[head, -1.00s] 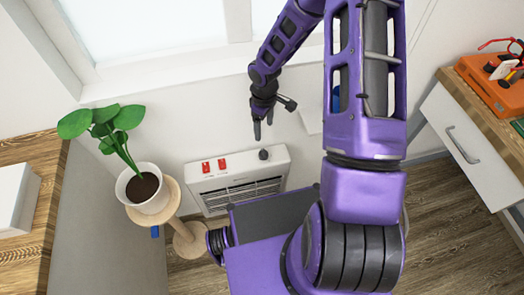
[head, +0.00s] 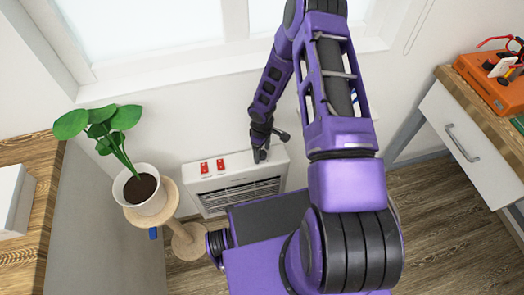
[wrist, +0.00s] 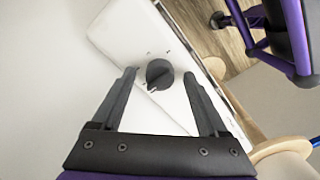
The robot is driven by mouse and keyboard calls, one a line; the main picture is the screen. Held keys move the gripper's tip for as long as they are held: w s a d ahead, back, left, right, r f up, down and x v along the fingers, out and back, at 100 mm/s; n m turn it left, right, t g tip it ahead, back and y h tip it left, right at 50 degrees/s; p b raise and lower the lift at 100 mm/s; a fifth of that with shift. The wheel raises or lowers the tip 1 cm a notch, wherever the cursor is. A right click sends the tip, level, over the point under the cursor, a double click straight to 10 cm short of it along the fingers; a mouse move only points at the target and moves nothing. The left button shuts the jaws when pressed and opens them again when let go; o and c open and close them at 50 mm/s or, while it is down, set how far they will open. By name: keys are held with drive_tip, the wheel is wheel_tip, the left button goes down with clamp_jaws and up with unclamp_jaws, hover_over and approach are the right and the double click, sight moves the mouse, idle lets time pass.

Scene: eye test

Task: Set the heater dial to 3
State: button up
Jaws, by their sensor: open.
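The white heater (head: 237,190) stands low against the wall, with a front grille and two red switches on its top. Its dark round dial (wrist: 159,74) shows in the wrist view, with a light pointer mark at its lower left edge and small marks around it whose figures are too small to read. My gripper (head: 260,156) is over the right end of the heater's top and hides the dial in the head view. In the wrist view my gripper (wrist: 160,75) is open, one finger on each side of the dial, with a visible gap to each.
A potted plant (head: 143,190) on a round wooden stand is left of the heater. A white drawer unit (head: 462,145) with an orange case (head: 495,88) on top is at the right. The window sill runs above the heater.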

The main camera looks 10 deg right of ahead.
clamp_jaws()
idle(0.3)
